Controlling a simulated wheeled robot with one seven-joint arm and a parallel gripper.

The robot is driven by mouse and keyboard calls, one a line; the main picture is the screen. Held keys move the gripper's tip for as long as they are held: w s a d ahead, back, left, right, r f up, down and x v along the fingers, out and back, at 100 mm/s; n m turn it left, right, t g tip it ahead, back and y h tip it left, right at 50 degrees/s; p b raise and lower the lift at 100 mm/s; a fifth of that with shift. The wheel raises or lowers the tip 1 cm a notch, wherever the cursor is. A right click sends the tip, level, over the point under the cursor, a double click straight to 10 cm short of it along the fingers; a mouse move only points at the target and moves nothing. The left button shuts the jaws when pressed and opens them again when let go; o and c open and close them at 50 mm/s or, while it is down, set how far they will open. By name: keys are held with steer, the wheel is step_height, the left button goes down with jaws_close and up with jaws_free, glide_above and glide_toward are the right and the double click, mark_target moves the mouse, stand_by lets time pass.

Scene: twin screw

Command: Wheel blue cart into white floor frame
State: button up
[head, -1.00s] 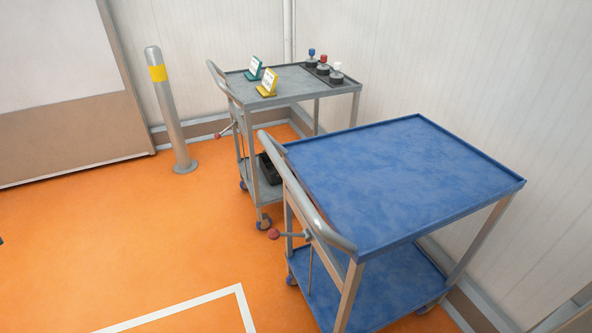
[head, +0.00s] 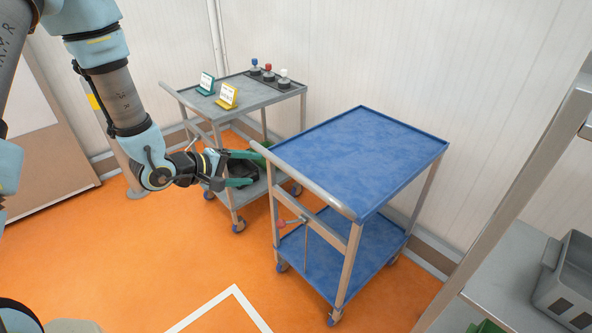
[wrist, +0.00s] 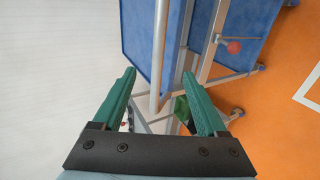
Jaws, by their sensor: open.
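The blue cart (head: 350,150) has two blue shelves, a grey push handle (head: 300,185) on its left side and a red-knobbed lever (head: 281,224) below the handle. A corner of the white floor frame (head: 236,289) shows on the orange floor in front of the cart; a bit of white line also shows in the wrist view (wrist: 306,90). My gripper (head: 257,168) is open with green fingers, just left of the handle's far end. In the wrist view the handle (wrist: 158,60) runs between the fingertips (wrist: 159,76); whether it touches them I cannot tell.
A grey cart (head: 260,95) with small signs and knobs on top stands close behind, partly hidden by my arm. A pale wall backs both carts. A grey shelf unit (head: 500,270) with a bin is at right. The floor at front left is clear.

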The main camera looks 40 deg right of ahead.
mark_target(285, 169)
steer(key=b+x, duration=0.2)
steer(key=x, duration=0.2)
steer(key=b+x, duration=0.1)
steer(key=x, duration=0.4)
steer(key=b+x, duration=0.2)
steer(key=x, duration=0.3)
steer(key=shift+s+d+r+b, duration=0.1)
steer(key=shift+s+d+b, duration=0.1)
steer(key=shift+s+b, duration=0.1)
jaws_close()
stand_by(0.7)
